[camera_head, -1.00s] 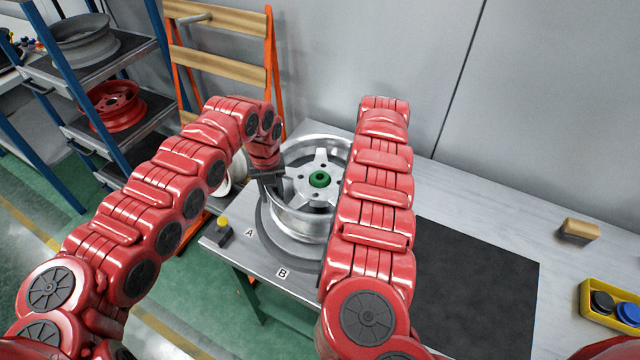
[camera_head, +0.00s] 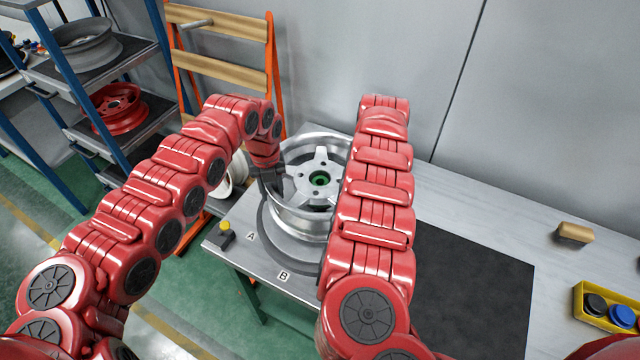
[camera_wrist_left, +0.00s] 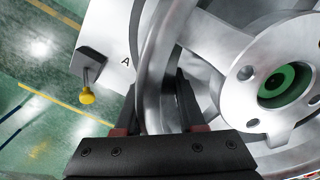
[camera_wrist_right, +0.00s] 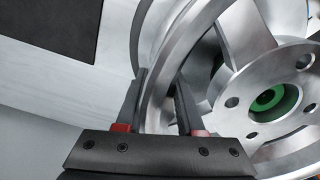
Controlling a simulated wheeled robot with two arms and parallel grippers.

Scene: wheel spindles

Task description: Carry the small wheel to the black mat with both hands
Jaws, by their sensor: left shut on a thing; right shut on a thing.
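The small wheel (camera_head: 320,160) is silver with broad spokes. It sits level over a spindle at the left end of the table, and green (camera_head: 319,179) shows through its centre hole. My left gripper (camera_wrist_left: 158,88) is shut on the wheel's rim at its left side. My right gripper (camera_wrist_right: 160,80) is shut on the rim at the other side; my right arm hides it in the head view. The black mat (camera_head: 470,290) lies flat and bare on the table, right of my right arm. Its corner also shows in the right wrist view (camera_wrist_right: 55,25).
A yellow-topped knob (camera_head: 224,228) stands at the table's left edge by label A. A wooden block (camera_head: 574,233) and a yellow bin (camera_head: 583,312) with dark and blue pieces are right of the mat. A rack holding a red wheel (camera_head: 118,108) stands left.

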